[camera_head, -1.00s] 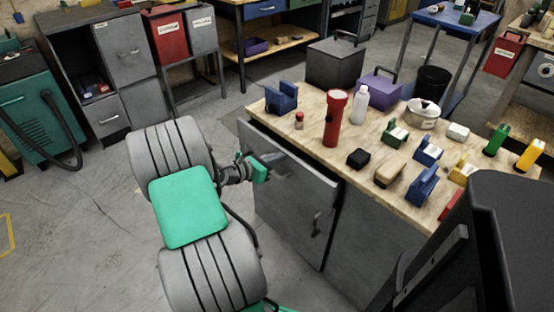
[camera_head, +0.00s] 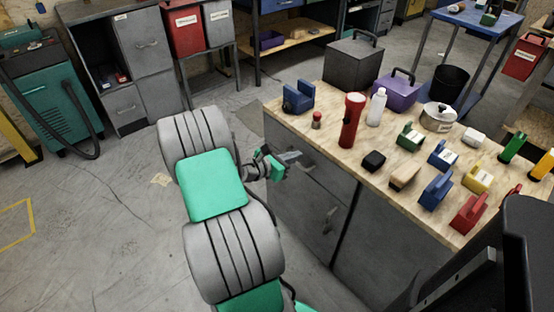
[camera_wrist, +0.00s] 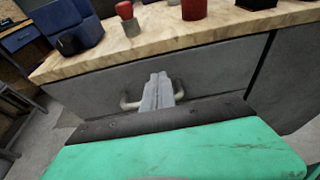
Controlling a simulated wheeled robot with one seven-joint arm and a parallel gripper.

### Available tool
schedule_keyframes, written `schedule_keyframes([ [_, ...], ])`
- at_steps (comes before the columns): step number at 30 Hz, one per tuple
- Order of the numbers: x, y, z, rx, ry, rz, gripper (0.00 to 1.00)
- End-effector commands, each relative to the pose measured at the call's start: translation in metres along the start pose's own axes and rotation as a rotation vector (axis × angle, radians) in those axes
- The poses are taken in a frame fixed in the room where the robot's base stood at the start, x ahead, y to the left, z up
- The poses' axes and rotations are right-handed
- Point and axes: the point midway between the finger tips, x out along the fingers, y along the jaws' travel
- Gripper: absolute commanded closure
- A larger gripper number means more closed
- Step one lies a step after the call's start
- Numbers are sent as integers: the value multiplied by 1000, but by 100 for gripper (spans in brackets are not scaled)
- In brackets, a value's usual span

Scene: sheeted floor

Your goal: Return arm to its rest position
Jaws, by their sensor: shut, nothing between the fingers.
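My arm is folded, its grey and green links filling the lower middle of the head view. My gripper (camera_head: 290,158) is at the left side of the wooden-topped workbench (camera_head: 330,150), below its top and in front of the grey drawer. In the wrist view, my gripper's fingers (camera_wrist: 158,90) are shut together with nothing between them. They point at the drawer front (camera_wrist: 215,68) and overlap its handle (camera_wrist: 130,103) in the picture. I cannot tell whether they touch it.
On the bench stand a red flashlight (camera_head: 351,120), a white bottle (camera_head: 376,107), a pot (camera_head: 437,118), a purple toolbox (camera_head: 398,92) and several coloured blocks. A grey cabinet (camera_head: 150,60) and a green machine (camera_head: 48,105) stand at the back left.

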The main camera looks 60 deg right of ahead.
Motion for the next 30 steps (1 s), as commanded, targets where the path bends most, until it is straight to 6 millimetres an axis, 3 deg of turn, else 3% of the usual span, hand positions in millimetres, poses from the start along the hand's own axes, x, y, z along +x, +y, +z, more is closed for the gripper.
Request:
schedule_keyframes([
  [9, -84, -1, -1, -1, -1, 3, 100],
  [13, -106, -2, -2, 0, 0, -1, 100],
  [19, -117, -1, -2, 15, 7, -2, 100],
  [22, -138, 8, 8, 156, 98, 14, 100],
  [23, -151, 13, 11, 233, 153, 21, 100],
  [26, -221, 32, 26, 564, 425, 11, 100],
  [30, -343, 35, 43, 918, 825, -119, 100],
])
